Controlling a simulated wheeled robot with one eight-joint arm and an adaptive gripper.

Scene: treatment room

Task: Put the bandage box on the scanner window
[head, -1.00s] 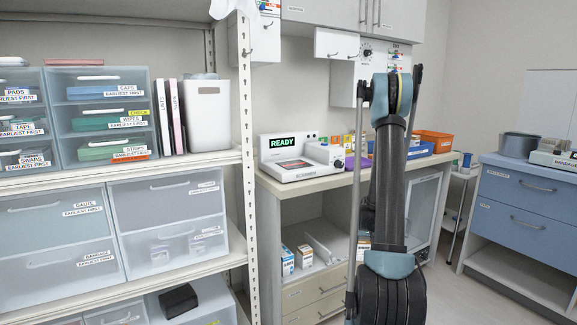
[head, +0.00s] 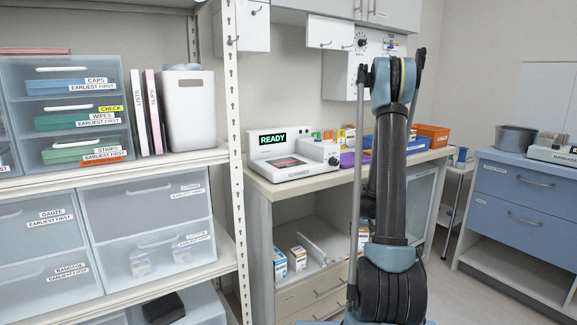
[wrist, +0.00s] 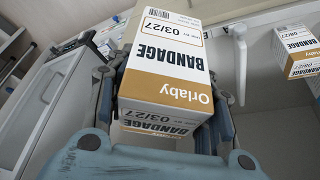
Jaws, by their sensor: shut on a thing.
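In the wrist view, my gripper (wrist: 168,95) is shut on a white and orange-brown bandage box (wrist: 166,50) marked Orlaby and 03/27, one finger on each side. In the head view, my arm rises in front of the counter; the gripper and held box do not show there. The white scanner (head: 290,155) stands on the counter left of my arm, its display reading READY. Its dark flat window (head: 287,163) faces up and looks bare.
Below the counter (head: 272,188), an open shelf holds small boxes (head: 297,258); another bandage box (wrist: 298,50) shows at the wrist view's right. A shelving unit with a perforated post (head: 236,160) stands left. Coloured bins (head: 432,134) sit right of the scanner, partly behind my arm.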

